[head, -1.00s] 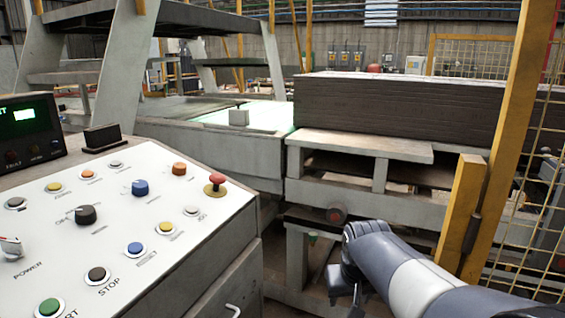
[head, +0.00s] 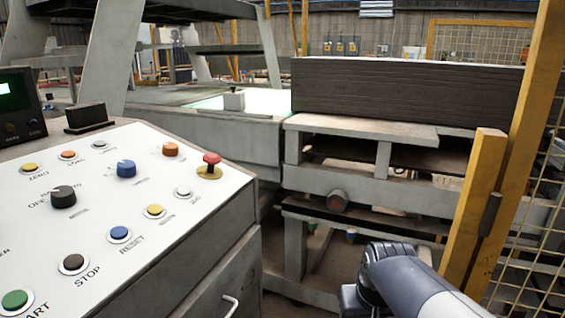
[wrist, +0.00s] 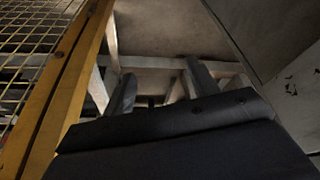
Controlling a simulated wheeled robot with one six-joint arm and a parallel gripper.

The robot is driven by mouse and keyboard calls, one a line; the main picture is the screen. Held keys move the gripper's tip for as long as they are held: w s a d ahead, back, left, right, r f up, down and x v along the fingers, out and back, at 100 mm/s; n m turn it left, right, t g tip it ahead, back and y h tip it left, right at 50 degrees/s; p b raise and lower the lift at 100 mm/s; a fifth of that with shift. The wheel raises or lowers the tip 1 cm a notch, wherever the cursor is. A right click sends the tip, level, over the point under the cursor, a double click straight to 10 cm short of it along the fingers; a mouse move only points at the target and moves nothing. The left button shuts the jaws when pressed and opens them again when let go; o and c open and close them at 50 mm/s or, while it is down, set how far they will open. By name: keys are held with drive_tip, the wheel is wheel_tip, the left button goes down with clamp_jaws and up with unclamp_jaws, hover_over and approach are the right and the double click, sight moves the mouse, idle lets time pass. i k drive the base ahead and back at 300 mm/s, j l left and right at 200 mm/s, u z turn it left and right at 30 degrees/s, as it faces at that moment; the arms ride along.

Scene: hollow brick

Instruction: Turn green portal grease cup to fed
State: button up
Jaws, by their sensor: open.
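A small green cup (head: 312,228) shows under the conveyor frame in the head view, partly hidden in the shadow below the lower beam. It is too small to tell which way it is turned. A similar small blue cup (head: 351,234) sits to its right. My gripper is at the bottom of the head view, only partly visible below my dark wrist, in front of the frame and below the cups in the picture. In the wrist view my gripper (wrist: 163,88) has its two fingers apart with nothing between them. I cannot make out the green cup in the wrist view.
A control console (head: 110,215) with buttons and knobs fills the left. A yellow post (head: 473,215) and mesh guard (head: 530,215) stand close on the right. A dark stack (head: 405,92) lies on the conveyor frame (head: 375,190). The gap between console and post is narrow.

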sight(313, 224)
drive_tip(key=i+u, duration=0.4)
drive_tip(key=i+l+u, duration=0.15)
drive_tip(key=i+u, duration=0.3)
drive_tip(key=i, duration=0.1)
